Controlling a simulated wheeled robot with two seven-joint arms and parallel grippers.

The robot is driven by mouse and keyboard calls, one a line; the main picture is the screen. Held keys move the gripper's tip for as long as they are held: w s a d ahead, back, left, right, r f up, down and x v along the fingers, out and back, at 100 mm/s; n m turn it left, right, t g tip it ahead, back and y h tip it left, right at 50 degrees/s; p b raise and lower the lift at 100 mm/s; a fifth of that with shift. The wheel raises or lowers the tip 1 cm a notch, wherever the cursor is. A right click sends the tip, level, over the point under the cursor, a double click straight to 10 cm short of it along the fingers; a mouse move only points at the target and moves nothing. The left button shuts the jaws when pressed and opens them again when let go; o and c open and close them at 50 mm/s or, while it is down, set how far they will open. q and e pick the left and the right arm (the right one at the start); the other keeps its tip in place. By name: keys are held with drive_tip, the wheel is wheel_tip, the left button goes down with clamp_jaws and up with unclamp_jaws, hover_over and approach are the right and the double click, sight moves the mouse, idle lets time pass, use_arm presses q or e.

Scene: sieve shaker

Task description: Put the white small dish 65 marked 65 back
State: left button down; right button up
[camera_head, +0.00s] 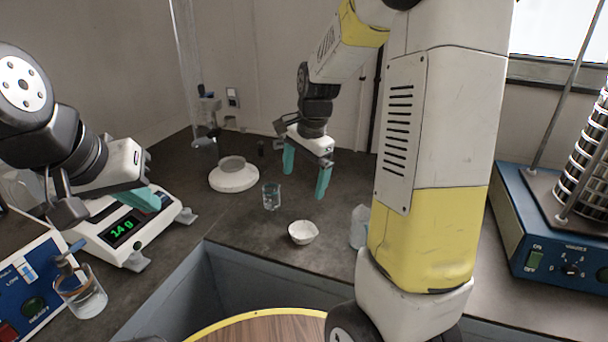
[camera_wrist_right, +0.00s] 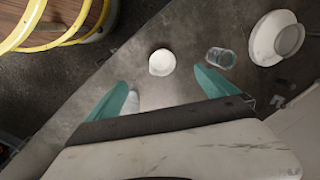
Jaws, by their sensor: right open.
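A small white dish (camera_head: 303,232) stands on the dark bench near its front edge. It also shows in the right wrist view (camera_wrist_right: 162,62), ahead of the fingers; any marking on it is too small to read. My right gripper (camera_head: 306,182) is open and empty, pointing down above the bench, behind and above the dish. Its two teal fingers also show in the right wrist view (camera_wrist_right: 168,88), spread apart. My left gripper (camera_head: 146,200) is at the left, over the balance (camera_head: 122,225) that reads about 14 g; its finger opening is not clear.
A glass beaker (camera_head: 271,196) and a round white stand (camera_head: 234,178) are behind and left of the dish. A clear bottle (camera_head: 360,226) is to its right. The sieve shaker (camera_head: 556,240) stands far right. A blue device (camera_head: 35,285) and another beaker (camera_head: 84,293) are front left.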

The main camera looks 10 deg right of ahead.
drive_tip(key=s+r+n+t, duration=0.2)
drive_tip(key=s+r+n, duration=0.3)
drive_tip(key=s, duration=0.4)
drive_tip(key=s+a+r+n+t+y, duration=0.1)
drive_tip(key=s+r+n+t, duration=0.1)
drive_tip(key=s+r+n, duration=0.4)
drive_tip(key=s+n, duration=0.1)
drive_tip(key=s, duration=0.3)
drive_tip(key=shift+s+a+r+n+t, duration=0.15)
drive_tip(key=shift+a+r+n+t, duration=0.05)
drive_tip(key=shift+r+n+t, duration=0.1)
